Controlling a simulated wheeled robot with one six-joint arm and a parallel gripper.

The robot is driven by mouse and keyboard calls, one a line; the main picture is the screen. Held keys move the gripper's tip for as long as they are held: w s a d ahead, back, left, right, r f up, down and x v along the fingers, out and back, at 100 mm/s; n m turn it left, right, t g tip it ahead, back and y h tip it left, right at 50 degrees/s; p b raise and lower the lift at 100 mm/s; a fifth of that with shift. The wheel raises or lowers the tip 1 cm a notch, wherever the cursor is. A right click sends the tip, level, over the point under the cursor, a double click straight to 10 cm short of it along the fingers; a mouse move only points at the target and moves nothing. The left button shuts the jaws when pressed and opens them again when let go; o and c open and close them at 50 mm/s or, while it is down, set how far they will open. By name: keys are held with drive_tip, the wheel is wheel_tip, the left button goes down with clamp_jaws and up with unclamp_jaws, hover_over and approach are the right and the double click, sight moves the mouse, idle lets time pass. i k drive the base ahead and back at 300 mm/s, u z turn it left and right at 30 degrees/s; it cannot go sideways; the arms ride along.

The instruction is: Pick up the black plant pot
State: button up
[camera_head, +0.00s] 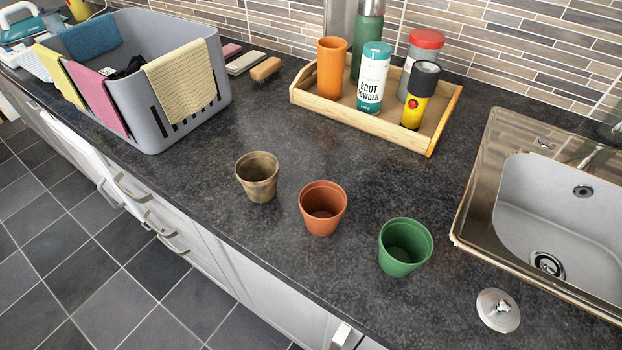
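Three empty plant pots stand upright in a slanting row on the dark worktop: a mottled brown one (257,178), a terracotta one (322,210) and a green one (404,248). None of these pots is black, and I see no plainly black pot. Something black (129,69) lies inside the grey basket (188,119) at the upper left, mostly hidden by the basket wall and cloths; I cannot tell what it is. My gripper is not in view.
A wooden tray (434,139) with bottles, an orange cup (331,68) and a yellow torch (420,95) stands at the back. A sink (540,200) is at right, a metal lid (498,310) at lower right. The worktop between basket and pots is clear.

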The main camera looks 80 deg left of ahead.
sight(258, 172)
drive_tip(key=z, duration=1)
drive_tip(key=k, duration=2.25)
drive_tip(key=u, duration=1.8)
